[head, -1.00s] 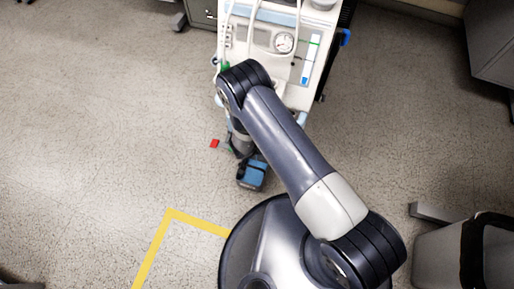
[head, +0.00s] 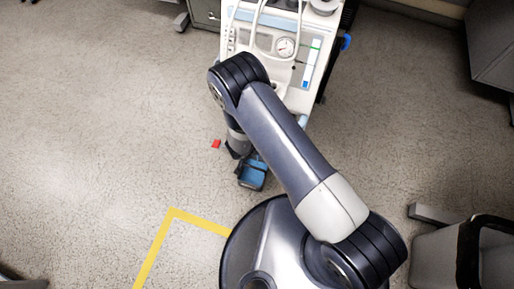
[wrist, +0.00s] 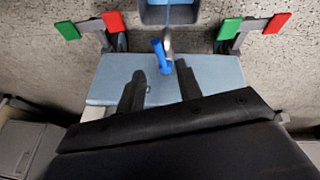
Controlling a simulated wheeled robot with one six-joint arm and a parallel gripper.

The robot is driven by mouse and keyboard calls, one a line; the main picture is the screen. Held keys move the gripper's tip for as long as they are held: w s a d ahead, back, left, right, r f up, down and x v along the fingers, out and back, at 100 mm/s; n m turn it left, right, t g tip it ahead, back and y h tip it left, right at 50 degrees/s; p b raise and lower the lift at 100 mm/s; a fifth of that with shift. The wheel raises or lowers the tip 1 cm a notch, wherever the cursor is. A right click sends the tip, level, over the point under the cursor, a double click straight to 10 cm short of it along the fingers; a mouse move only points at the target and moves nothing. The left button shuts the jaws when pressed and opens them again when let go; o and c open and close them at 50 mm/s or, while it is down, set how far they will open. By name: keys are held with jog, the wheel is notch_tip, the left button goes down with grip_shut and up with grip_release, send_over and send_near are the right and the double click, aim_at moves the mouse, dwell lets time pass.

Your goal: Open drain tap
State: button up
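The drain tap shows in the wrist view as a blue lever (wrist: 158,52) beside a small metal fitting (wrist: 168,38), below a light-blue box part of the machine. My gripper (wrist: 160,68) is open, with its two dark fingers apart. The lower end of the blue lever lies between the fingertips in the picture, and I cannot tell whether they touch it. Nothing is held. In the head view my arm hides the tap and most of the gripper.
The white machine (head: 313,45) with a gauge stands beyond my arm. A light-blue ledge (wrist: 105,78) lies below the fingers. Red pedals (wrist: 114,21) (wrist: 277,22) and green pedals (wrist: 67,30) (wrist: 230,28) flank the tap. A grey bin stands at right.

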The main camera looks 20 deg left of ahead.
jog(key=p+v, duration=0.1)
jog(key=v, duration=0.4)
jog(key=shift+s+r, duration=0.1)
jog(key=shift+r, duration=0.1)
jog(key=b+x, duration=0.4)
jog(key=x, duration=0.7)
jog(key=shift+f, duration=0.2)
jog(key=shift+d+r+n+b, duration=0.2)
jog(key=shift+n+b, duration=0.3)
jog(key=shift+b, duration=0.25)
jog(key=shift+y, duration=0.3)
jog(key=shift+a+r+p, duration=0.1)
jog(key=shift+r+p, duration=0.1)
jog(key=shift+p, duration=0.35)
